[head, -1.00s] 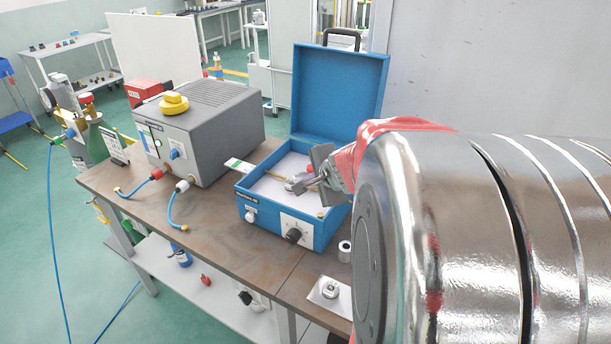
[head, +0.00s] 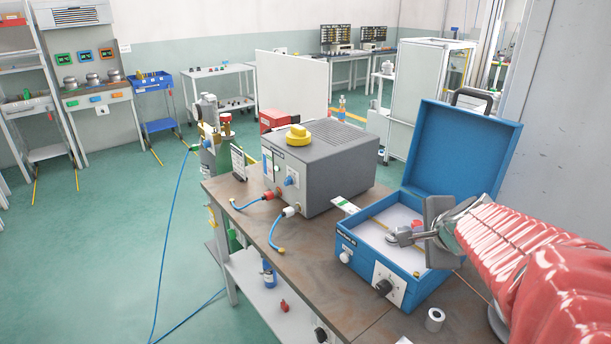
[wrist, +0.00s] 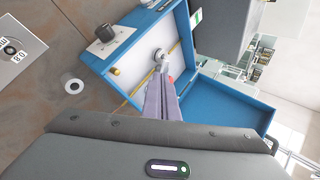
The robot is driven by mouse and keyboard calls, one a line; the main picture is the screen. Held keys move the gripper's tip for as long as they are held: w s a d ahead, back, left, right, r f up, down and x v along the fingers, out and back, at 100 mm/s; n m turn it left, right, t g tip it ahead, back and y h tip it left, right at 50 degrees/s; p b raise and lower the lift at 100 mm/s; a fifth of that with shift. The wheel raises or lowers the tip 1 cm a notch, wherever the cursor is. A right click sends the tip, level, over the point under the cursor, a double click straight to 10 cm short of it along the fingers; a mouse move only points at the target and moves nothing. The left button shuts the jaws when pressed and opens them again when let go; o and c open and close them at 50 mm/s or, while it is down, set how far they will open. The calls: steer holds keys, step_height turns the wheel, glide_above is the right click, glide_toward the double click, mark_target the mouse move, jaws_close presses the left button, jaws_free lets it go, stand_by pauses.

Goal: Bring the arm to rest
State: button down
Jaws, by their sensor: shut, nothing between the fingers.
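My gripper (head: 398,238) is at the end of my red-sleeved arm at the right of the head view. Its fingers are closed together with nothing visible between them. They appear over the open blue case (head: 345,266), which has a pale interior, a raised lid and a black knob on its front. In the wrist view, my gripper (wrist: 163,66) points across the inside of the blue case (wrist: 108,68). Whether the fingertips touch anything in the case cannot be told.
A grey machine (head: 325,166) with a yellow knob and blue hoses stands left of the case on the brown workbench (head: 300,278). A gas cylinder (head: 222,160) stands behind the bench. Green floor is open at left.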

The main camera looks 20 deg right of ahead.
stand_by(0.4)
steer(key=s+a+n+g+y, duration=0.1)
steer(key=s+a+n, duration=0.3)
steer(key=a+n, duration=0.3)
steer(key=s+a+n+g+y, duration=0.1)
steer(key=s+a+n, duration=0.4)
steer(key=a+n, duration=0.2)
steer(key=s+a+f+n+g, duration=0.1)
steer(key=s+a+n, duration=0.4)
steer(key=a, duration=0.5)
steer(key=shift+n+y, duration=0.4)
steer(key=shift+n, duration=0.8)
steer(key=shift+s+f, duration=0.1)
steer(key=shift+d, duration=0.1)
